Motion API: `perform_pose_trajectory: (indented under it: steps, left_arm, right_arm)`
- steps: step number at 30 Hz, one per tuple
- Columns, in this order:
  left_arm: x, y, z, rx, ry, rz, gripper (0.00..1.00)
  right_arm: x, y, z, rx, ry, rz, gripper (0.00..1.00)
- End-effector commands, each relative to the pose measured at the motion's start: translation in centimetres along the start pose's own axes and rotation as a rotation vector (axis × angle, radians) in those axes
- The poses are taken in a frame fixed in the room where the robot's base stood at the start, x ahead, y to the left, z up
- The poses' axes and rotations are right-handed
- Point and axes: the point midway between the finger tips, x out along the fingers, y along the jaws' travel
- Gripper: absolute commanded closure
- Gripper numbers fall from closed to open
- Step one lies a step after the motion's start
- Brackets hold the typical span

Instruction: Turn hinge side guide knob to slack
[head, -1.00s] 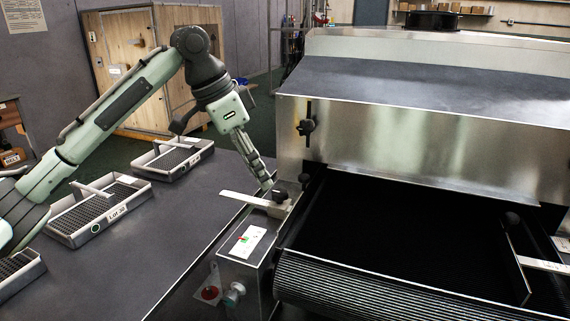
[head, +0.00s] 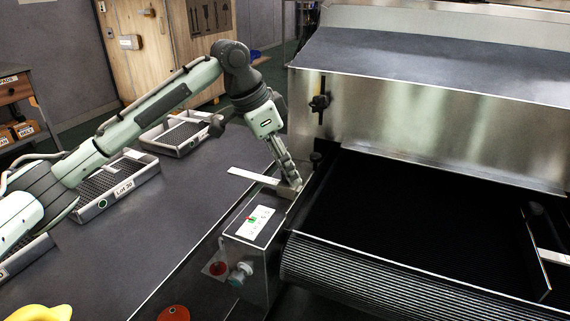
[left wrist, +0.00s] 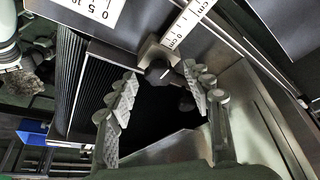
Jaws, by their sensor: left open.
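A black knob (left wrist: 157,72) sits on a metal clamp block at the end of a white ruler strip (left wrist: 185,25) in the left wrist view. My left gripper (left wrist: 159,74) is open, with one finger on each side of the knob; I cannot tell whether either touches it. In the head view my left gripper (head: 294,184) reaches down over the clamp block, and its fingers hide the knob. The ruler strip (head: 252,176) sticks out to the left there. My right gripper is not in view.
The dryer hood (head: 420,125) rises behind the dark belt (head: 400,215). A control box (head: 250,230) with a label is in front. Trays (head: 115,190) lie on the table at left.

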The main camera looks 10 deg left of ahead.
Motion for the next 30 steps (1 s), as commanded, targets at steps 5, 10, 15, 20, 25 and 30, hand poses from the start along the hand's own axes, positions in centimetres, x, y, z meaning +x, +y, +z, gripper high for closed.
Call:
perform_pose_trajectory:
  steps: [5, 10, 15, 20, 25, 30]
  left_arm:
    - [0.00, 0.01, 0.00, 0.000, 0.000, 0.000, 0.53]
    - [-0.01, 0.01, -0.01, 0.000, 0.000, 0.000, 0.74]
    - [-0.02, 0.00, -0.01, 0.000, 0.000, 0.000, 0.95]
    - [-0.03, 0.01, -0.01, -0.003, 0.000, -0.001, 0.99]
    - [-0.01, 0.06, 0.00, -0.032, 0.000, -0.014, 0.99]
    - [0.01, 0.18, -0.02, -0.108, 0.000, -0.046, 0.99]
  right_arm:
    - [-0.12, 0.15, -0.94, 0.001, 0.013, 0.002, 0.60]
    - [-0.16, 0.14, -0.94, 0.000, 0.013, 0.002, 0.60]
    - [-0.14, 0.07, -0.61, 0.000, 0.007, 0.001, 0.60]
    - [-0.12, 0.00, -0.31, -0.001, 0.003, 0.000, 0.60]
    - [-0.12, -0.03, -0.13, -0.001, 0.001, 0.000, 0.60]
    - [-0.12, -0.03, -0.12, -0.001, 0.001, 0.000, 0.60]
